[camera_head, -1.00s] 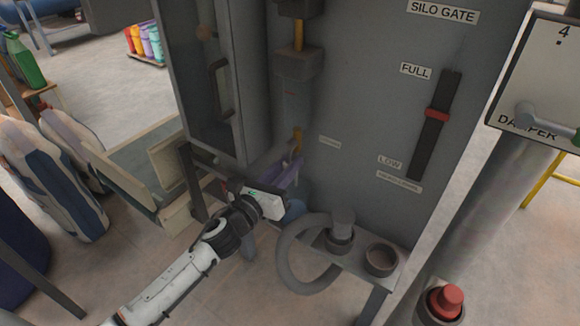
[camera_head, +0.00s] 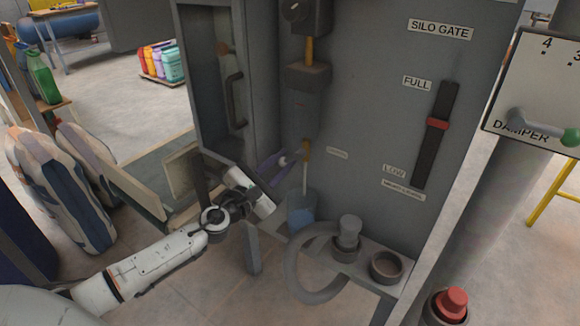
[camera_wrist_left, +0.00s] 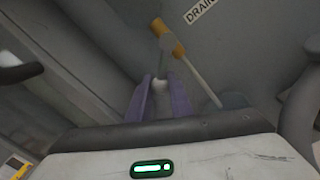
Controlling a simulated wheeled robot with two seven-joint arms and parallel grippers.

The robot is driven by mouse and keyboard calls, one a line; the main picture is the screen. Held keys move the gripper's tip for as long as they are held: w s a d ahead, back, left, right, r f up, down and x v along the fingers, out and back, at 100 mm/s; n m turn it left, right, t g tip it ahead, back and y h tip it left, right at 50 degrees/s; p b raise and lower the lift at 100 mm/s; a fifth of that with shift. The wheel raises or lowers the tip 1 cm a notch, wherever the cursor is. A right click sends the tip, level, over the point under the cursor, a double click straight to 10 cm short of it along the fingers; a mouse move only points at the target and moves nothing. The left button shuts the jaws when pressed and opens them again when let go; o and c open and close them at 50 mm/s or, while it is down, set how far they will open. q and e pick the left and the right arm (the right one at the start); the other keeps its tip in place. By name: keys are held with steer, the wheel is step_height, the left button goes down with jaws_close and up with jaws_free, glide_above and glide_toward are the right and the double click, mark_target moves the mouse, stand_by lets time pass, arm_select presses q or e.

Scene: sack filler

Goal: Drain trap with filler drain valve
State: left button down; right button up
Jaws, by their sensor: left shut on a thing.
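The trap (camera_head: 303,108) hangs on the grey cabinet in the head view, a dark head above a greyish bowl. A yellow drain pipe (camera_head: 307,150) runs below it. My left gripper (camera_head: 284,163) has purple fingers shut on the pale end of the drain valve's lever. In the left wrist view the lever (camera_wrist_left: 166,52) runs from between the fingers (camera_wrist_left: 162,88) to the yellow pipe (camera_wrist_left: 177,48). A thin pale streak drops from the pipe towards a blue bucket (camera_head: 300,214), like a stream. My right gripper is out of view.
A grey hose (camera_head: 300,262) loops beside the bucket to a capped fitting on a shelf with an open cup (camera_head: 387,266). The cabinet door handle (camera_head: 235,100) is at left. The damper plate (camera_head: 535,90) stands at right.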

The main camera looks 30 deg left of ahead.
arm_select(q)
steer(key=shift+a+r+m+h+p, duration=0.1)
steer(key=shift+a+r+m+p, duration=0.15)
steer(key=shift+r+m+p, duration=0.8)
steer(key=shift+a+r+m+h+p, duration=0.1)
steer(key=shift+a+r+m+p, duration=0.25)
steer(key=shift+m, duration=1.25)
steer(key=shift+a+r+m+h+p, duration=0.1)
steer(key=shift+a+r+m+p, duration=0.1)
steer(key=shift+r+m+p, duration=0.85)
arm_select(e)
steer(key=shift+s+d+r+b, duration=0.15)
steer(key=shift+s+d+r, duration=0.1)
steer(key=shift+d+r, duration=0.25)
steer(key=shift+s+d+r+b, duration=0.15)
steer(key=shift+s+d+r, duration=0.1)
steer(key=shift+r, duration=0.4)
arm_select(q)
steer(key=shift+f+m, duration=0.4)
steer(key=shift+f, duration=0.05)
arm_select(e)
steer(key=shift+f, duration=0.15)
arm_select(q)
steer(key=c, duration=1.6)
jaws_free()
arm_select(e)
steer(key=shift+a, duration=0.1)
